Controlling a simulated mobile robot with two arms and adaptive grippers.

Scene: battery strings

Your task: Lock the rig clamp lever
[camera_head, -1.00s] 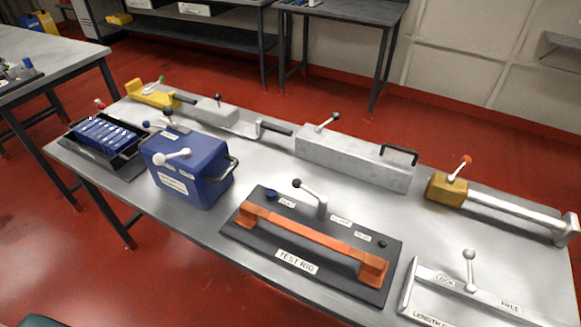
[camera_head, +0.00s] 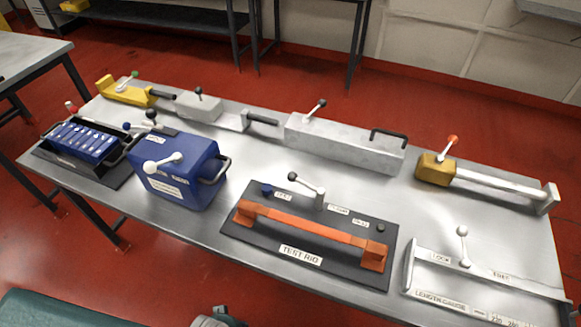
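The test rig (camera_head: 237,229) is a dark plate at the front middle of the metal table, labelled "TEST RIG". An orange bar with raised ends (camera_head: 310,227) lies along it. The clamp lever (camera_head: 308,186) stands behind the bar, a light arm with a black knob leaning up to the left. Small labels sit near its base, too small to read surely. A blue knob (camera_head: 267,189) is at the rig's back left and a dark knob (camera_head: 380,227) at its right. A grey piece at the bottom edge seems to be part of my arm. Neither gripper can be made out.
A blue box with a white-knobbed lever (camera_head: 180,175) stands left of the rig, a tray of blue cells (camera_head: 84,141) farther left. A length gauge (camera_head: 440,259) lies right. A long grey box (camera_head: 343,147) and yellow-ended tools (camera_head: 436,170) line the back. Bare table (camera_head: 255,160) lies between.

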